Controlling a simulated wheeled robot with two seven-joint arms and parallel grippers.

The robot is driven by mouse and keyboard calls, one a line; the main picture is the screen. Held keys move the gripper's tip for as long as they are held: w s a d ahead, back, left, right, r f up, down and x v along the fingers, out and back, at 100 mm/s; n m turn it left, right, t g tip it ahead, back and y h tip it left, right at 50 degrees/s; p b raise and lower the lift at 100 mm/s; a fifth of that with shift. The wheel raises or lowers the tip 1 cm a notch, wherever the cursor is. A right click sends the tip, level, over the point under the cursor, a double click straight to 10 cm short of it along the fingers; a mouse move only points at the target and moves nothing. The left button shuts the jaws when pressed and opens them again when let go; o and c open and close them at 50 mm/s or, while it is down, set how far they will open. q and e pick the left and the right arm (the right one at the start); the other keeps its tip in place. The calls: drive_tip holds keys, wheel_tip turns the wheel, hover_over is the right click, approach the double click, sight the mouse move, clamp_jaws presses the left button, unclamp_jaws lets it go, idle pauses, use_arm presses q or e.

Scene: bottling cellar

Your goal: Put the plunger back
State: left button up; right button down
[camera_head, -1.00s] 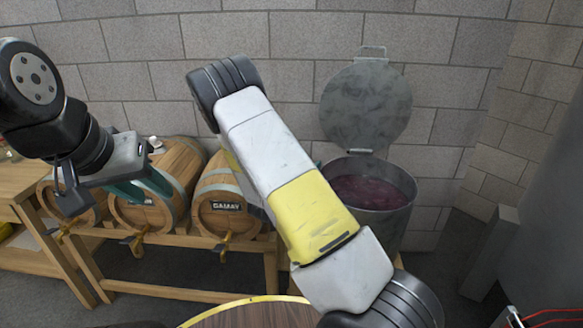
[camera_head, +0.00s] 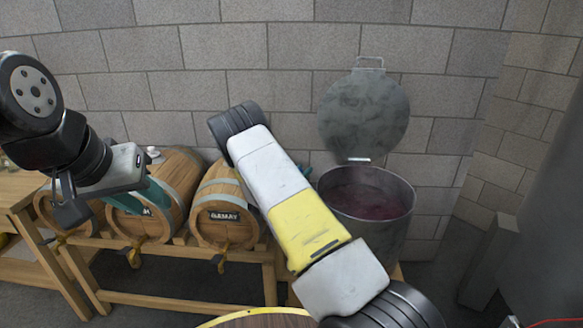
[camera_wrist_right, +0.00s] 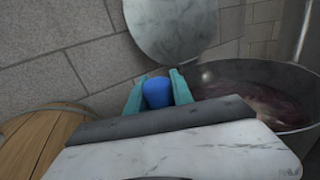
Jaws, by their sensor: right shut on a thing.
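In the right wrist view, my right gripper (camera_wrist_right: 157,90) is shut on a blue rounded piece (camera_wrist_right: 157,93), which looks like the plunger's handle. The rest of the plunger is hidden. The open metal vat (camera_wrist_right: 214,73) of dark red mash is to the right of the gripper there, and it also shows in the head view (camera_head: 372,225). In the head view my right arm hides most of that gripper; a bit of teal shows beside the vat's left rim. My left gripper (camera_head: 148,196) hangs in front of the barrels at the left, its opening unclear.
The vat's round lid (camera_head: 362,115) stands upright behind it against the block wall. Wooden barrels (camera_head: 222,205) with taps lie on a wooden rack (camera_head: 180,255) left of the vat. A round top with a yellow rim (camera_head: 260,312) is at the bottom edge.

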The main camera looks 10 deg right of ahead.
drive_tip(key=c, duration=1.1)
unclamp_jaws()
